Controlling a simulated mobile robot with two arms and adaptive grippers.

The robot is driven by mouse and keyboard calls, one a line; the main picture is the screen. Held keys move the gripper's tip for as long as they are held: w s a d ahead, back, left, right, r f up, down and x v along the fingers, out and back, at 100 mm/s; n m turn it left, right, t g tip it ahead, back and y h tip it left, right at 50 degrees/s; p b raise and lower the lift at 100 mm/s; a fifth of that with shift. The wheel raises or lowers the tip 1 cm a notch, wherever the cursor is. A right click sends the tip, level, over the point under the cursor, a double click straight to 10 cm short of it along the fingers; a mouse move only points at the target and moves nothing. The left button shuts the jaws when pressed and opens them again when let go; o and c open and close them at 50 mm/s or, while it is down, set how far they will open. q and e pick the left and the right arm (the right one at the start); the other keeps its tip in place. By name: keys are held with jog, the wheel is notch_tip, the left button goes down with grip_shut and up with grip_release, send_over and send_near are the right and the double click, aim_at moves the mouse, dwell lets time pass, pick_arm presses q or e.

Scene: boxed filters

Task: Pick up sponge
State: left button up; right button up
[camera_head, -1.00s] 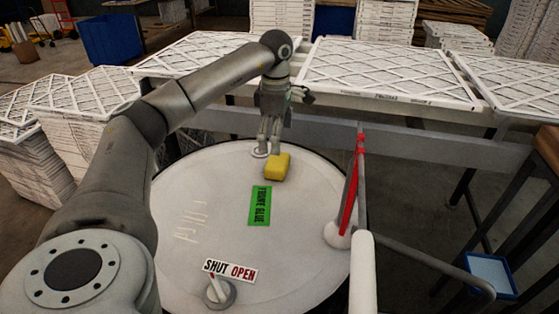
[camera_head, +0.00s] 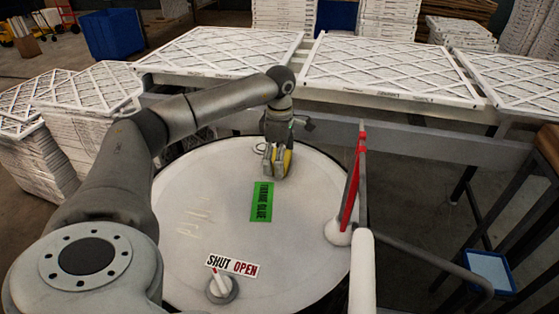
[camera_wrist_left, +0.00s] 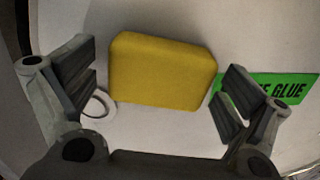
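A yellow sponge (camera_wrist_left: 162,72) lies on the round white drum top (camera_head: 222,220). In the left wrist view it sits between the two spread fingers of my left gripper (camera_wrist_left: 155,100), with a small gap beside the right finger. In the head view my left gripper (camera_head: 276,162) is down at the drum top and hides much of the sponge (camera_head: 287,161). The left gripper is open. My right gripper is not in view.
A green glue label (camera_head: 261,202) and a SHUT/OPEN sign (camera_head: 232,265) are on the drum top. A red and white upright lever (camera_head: 351,185) stands at the right. Filter stacks (camera_head: 390,68) line the back. A blue-topped tray (camera_head: 490,271) is lower right.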

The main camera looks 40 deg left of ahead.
pick_arm(q)
jog(key=c, duration=0.7)
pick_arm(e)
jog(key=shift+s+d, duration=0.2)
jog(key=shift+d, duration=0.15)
pick_arm(q)
jog(key=shift+r, duration=0.55)
notch_tip(320, 180, up, 2)
jog(key=shift+d+r+b, duration=0.15)
jog(key=shift+b, duration=0.25)
jog(key=s+d+r+b, duration=0.1)
jog(key=s+d+r, duration=0.1)
jog(key=d+r, duration=0.7)
jog(key=d, duration=0.4)
jog(key=shift+s+d+r, duration=0.25)
jog(key=shift+s+r, duration=0.05)
jog(key=shift+s, duration=0.05)
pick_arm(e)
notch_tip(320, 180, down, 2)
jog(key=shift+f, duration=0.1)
